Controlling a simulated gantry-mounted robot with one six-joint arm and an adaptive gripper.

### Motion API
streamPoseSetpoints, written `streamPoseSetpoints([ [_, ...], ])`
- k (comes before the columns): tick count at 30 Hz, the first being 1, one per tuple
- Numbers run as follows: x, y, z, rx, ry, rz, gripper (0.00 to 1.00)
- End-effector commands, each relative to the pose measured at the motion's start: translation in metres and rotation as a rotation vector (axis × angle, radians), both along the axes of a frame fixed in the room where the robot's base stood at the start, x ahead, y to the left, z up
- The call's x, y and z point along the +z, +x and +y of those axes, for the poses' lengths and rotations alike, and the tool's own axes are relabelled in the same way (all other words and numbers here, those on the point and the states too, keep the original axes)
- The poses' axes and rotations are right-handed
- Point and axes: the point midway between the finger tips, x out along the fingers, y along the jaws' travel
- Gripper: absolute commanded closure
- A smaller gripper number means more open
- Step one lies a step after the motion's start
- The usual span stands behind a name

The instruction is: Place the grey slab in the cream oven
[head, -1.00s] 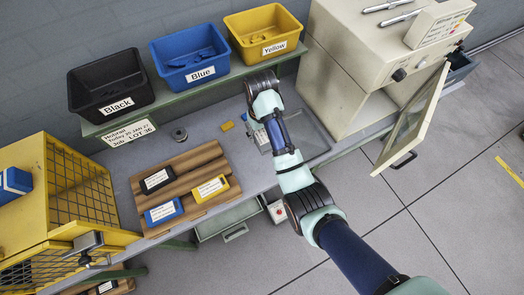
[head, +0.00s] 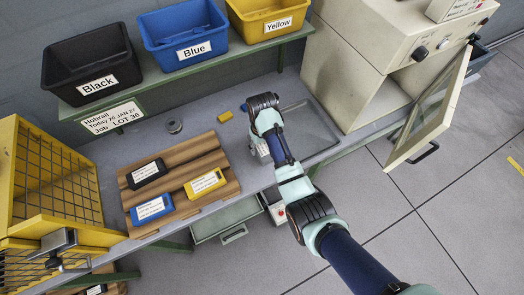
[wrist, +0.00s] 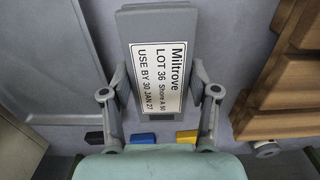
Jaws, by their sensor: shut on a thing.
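The grey slab (wrist: 160,60) has a white label reading "Miltrove LOT 36" and lies between my gripper's two fingers in the wrist view. My gripper (wrist: 161,100) is shut on its sides. In the head view my gripper (head: 262,150) is over the bench, left of the grey tray, and mostly hides the slab; a little white shows there. The cream oven (head: 345,65) stands at the right end of the bench. Its door (head: 441,105) is swung open toward the front right. Much of the oven's inside is hidden from this angle.
A grey tray (head: 318,127) lies between my gripper and the oven. A brown ridged board (head: 222,160) with black, blue and yellow labelled blocks is to the left. Small yellow (head: 225,117) and blue (head: 244,107) pieces lie behind. A shelf with bins (head: 185,38) overhangs the back.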

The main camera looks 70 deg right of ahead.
Motion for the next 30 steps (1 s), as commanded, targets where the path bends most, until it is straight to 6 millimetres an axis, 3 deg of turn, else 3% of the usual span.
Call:
streamPoseSetpoints([
  [6,-0.038,0.0,0.001,0.0,0.001,0.001,0.94],
  [16,-0.041,0.0,0.0,0.0,0.001,0.001,0.94],
  [17,-0.041,0.0,0.001,0.0,0.001,0.001,0.39],
  [18,-0.041,0.0,0.001,0.0,0.001,0.001,0.32],
  [21,-0.041,0.0,0.001,0.0,0.001,0.001,0.15],
  [30,-0.04,0.0,0.0,0.0,0.001,0.001,0.15],
])
